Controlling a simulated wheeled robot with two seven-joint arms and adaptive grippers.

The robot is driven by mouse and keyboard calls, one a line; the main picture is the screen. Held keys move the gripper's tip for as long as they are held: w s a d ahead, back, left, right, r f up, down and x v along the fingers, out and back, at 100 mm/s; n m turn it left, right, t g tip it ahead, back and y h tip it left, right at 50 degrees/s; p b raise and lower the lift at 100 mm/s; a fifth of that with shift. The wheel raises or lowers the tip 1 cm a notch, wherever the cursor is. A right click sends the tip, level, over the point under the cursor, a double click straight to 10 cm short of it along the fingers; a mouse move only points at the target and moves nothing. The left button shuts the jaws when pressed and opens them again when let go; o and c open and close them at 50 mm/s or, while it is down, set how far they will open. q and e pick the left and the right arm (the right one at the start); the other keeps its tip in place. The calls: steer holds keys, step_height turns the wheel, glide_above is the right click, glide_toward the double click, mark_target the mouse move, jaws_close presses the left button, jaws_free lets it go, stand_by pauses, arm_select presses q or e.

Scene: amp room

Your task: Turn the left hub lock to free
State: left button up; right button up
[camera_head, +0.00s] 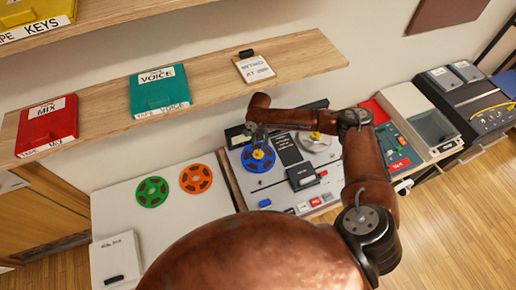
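The tape machine (263,183) stands on the counter, with a blue reel (247,163) on its left hub and a silvery reel (325,146) on its right hub. The left hub lock (258,154) is a small yellow piece at the middle of the blue reel. Its turned position is too small to tell. My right gripper (257,133) hangs just above the blue reel's far edge, close to the hub lock. It is small and partly blends with the machine behind, so its fingers are unclear. Contact with the lock cannot be told. My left gripper is not in view.
A green reel (152,192) and an orange reel (196,179) lie on the white counter to the left. A wooden shelf (215,85) with red and teal tape boxes runs above and behind my wrist. More equipment (420,122) stands at the right.

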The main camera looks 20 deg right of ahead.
mark_target(258, 151)
steer(key=f, duration=0.6)
steer(key=shift+a+f+p, duration=0.25)
steer(key=shift+f+p, duration=0.05)
steer(key=shift+c, duration=0.4)
jaws_close()
